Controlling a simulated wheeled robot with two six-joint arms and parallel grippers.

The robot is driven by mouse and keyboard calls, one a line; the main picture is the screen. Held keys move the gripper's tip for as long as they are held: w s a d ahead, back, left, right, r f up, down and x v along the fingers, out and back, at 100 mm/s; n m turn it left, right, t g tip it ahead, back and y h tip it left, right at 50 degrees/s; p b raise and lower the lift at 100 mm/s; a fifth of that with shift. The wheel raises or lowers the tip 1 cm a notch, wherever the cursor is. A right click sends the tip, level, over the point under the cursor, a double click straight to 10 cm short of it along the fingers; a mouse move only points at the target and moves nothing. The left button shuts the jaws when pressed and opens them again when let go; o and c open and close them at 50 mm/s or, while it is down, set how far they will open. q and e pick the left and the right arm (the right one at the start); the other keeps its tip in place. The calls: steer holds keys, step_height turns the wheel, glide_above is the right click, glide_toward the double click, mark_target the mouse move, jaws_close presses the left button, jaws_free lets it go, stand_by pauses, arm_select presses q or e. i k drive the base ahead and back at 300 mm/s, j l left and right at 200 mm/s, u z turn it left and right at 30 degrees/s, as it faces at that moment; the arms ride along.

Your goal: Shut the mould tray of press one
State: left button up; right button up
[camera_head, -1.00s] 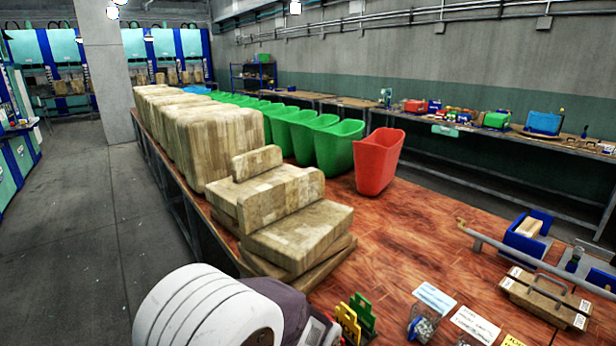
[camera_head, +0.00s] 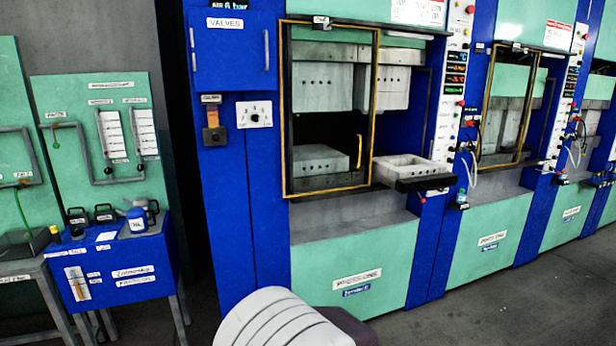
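Press one (camera_head: 357,228) stands in the middle of the head view, a blue and mint-green cabinet with a label on its lower panel. Grey blocks (camera_head: 322,88) show inside the press. Neither gripper is in view.
A control strip (camera_head: 453,90) with displays and buttons runs beside the tray. More presses (camera_head: 487,235) stand to the right. A blue valves cabinet (camera_head: 230,50) and a blue stand (camera_head: 115,268) with bottles are left. Grey floor (camera_head: 500,315) is clear at the front right.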

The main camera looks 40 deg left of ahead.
mark_target(409, 173)
steer(key=i+j+u, duration=0.15)
steer(key=u, duration=0.55)
